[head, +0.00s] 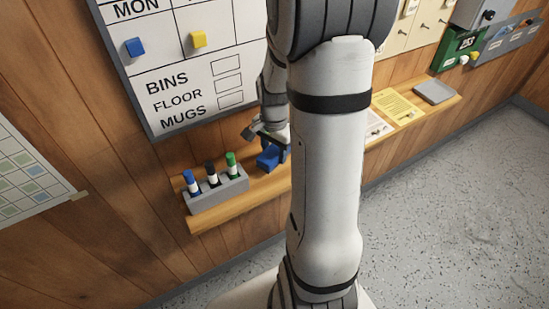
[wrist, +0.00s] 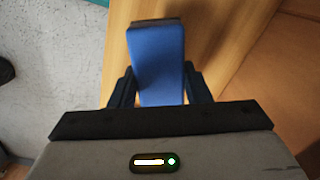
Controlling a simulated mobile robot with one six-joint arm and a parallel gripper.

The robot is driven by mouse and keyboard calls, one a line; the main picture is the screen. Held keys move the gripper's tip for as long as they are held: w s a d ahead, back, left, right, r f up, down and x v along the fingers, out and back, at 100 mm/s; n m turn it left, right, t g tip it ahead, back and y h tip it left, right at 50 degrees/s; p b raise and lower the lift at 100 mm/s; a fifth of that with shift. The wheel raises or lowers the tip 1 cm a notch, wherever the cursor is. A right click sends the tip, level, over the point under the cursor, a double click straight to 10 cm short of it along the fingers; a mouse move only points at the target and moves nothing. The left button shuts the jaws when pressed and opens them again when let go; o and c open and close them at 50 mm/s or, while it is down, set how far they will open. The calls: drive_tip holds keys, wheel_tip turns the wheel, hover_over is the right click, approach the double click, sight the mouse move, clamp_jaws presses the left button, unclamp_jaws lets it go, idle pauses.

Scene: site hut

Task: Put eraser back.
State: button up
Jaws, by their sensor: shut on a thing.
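The eraser is a blue block (head: 267,157) at the wooden shelf (head: 205,222) below the whiteboard, just right of the marker holder. In the wrist view the blue eraser (wrist: 157,62) lies between the two dark fingers, with a thin dark layer at its far end. My gripper (head: 272,146) is shut on the eraser, coming down from above. The wrist view also shows my gripper (wrist: 158,88) with a finger on each side of it. I cannot tell whether the eraser touches the shelf. My arm hides part of the shelf and the board.
A grey holder (head: 222,196) with blue, black and green markers stands at the shelf's left end. The whiteboard (head: 200,118) with blue and yellow magnets hangs above. Papers (head: 397,107) and a grey tray (head: 434,91) lie further right on the shelf. The speckled floor is clear.

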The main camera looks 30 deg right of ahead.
sight(274, 160)
drive_tip(key=shift+f, duration=2)
drive_tip(key=shift+s, duration=0.1)
drive_tip(key=o, duration=0.9)
